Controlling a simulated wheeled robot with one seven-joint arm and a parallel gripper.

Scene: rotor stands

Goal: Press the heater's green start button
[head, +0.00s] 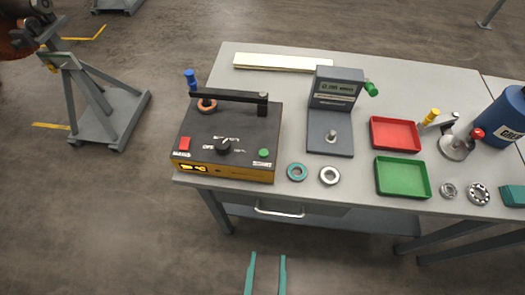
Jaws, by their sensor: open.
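The heater (227,141) is a dark box with a yellow-orange front, at the left end of the grey workbench. Its green start button (264,153) is on the right of the top face near the front edge. A red button (184,143) is at the left and a black knob (223,146) in the middle. A small lit display is on the front. My gripper (267,258) shows as two teal fingers at the bottom edge. The fingers are apart with nothing between them, in front of the bench and clear of the heater.
A teal-sealed bearing (297,172) and a grey bearing (329,175) lie right of the heater. A gauge stand (331,132), red tray (395,133), green tray (402,177) and blue container (503,115) stand farther right. A drawer handle (279,209) juts from the bench front.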

